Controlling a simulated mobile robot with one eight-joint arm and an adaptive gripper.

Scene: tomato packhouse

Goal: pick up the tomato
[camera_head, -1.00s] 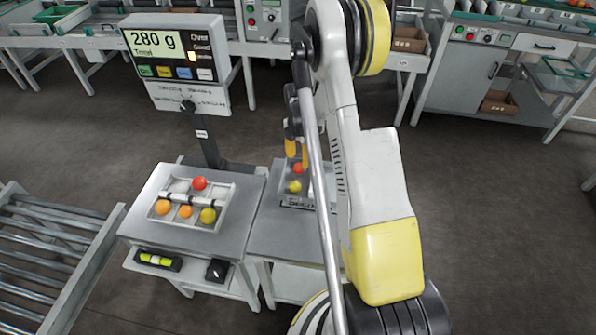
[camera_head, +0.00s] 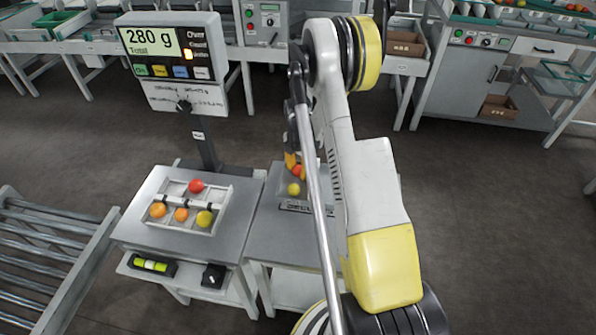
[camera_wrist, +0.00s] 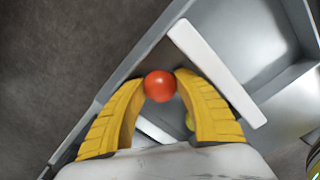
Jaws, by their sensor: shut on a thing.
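A red tomato (camera_wrist: 160,86) sits between the two yellow fingertips of my gripper (camera_wrist: 161,84) in the wrist view, and the gripper is shut on it. In the head view the yellow fingers of my gripper (camera_head: 294,166) are at the red tomato (camera_head: 297,171) over the right-hand table, partly hidden by my arm. A yellow-green tomato (camera_head: 294,189) lies just in front of it.
A white divided tray (camera_head: 172,227) on the left-hand scale table (camera_head: 140,233) holds several red, orange and yellow tomatoes. A scale display (camera_head: 172,60) reading 280 g stands behind it. A roller conveyor (camera_head: 50,260) is at the left. Grey floor lies beyond the tables.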

